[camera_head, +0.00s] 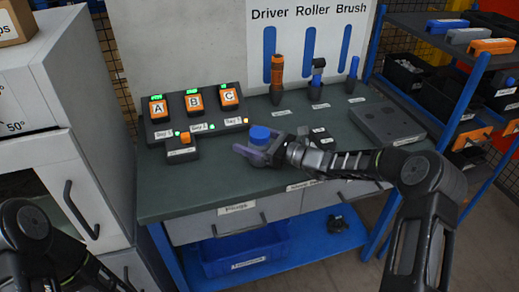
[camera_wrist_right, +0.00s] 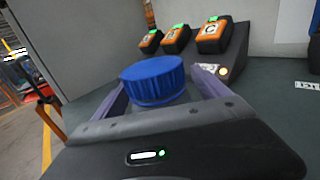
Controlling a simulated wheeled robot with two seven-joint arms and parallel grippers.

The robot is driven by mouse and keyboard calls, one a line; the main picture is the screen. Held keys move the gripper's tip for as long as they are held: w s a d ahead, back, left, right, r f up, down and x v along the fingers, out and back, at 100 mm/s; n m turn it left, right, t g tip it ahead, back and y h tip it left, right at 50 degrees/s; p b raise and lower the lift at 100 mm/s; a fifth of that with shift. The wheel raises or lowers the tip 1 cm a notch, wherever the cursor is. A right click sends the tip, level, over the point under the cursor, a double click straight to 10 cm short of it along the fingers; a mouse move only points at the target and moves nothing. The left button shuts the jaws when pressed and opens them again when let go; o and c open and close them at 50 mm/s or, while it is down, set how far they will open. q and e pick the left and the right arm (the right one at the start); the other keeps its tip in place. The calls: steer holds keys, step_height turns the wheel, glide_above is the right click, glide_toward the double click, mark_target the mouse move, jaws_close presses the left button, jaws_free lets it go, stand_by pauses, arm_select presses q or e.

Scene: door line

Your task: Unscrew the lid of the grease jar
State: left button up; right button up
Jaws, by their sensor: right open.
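The grease jar's blue ribbed lid (camera_head: 260,133) shows on top of the jar on the green workbench (camera_head: 215,185); the jar body is mostly hidden by my right gripper. My right gripper (camera_head: 256,146) comes in from the right at lid height, with its purple fingers around the jar. In the right wrist view the blue lid (camera_wrist_right: 153,80) sits between the two spread fingers (camera_wrist_right: 160,92), with a gap visible at the right finger. I cannot tell whether the left finger touches it. My left arm shows at the lower left of the head view, but its gripper is out of view.
A charger rack with batteries A, B and C (camera_head: 193,101) stands behind the jar, with a small orange-topped unit (camera_head: 182,147) in front. A driver (camera_head: 277,78), roller and brush stand at the back. A grey flat case (camera_head: 388,124) lies right. The bench's front left is clear.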

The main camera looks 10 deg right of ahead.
steer(key=shift+c, duration=0.6)
steer(key=c, duration=1.7)
steer(key=shift+r, duration=0.1)
step_height(320, 180, up, 10)
steer(key=shift+b, duration=0.5)
steer(key=o, duration=1.1)
jaws_close()
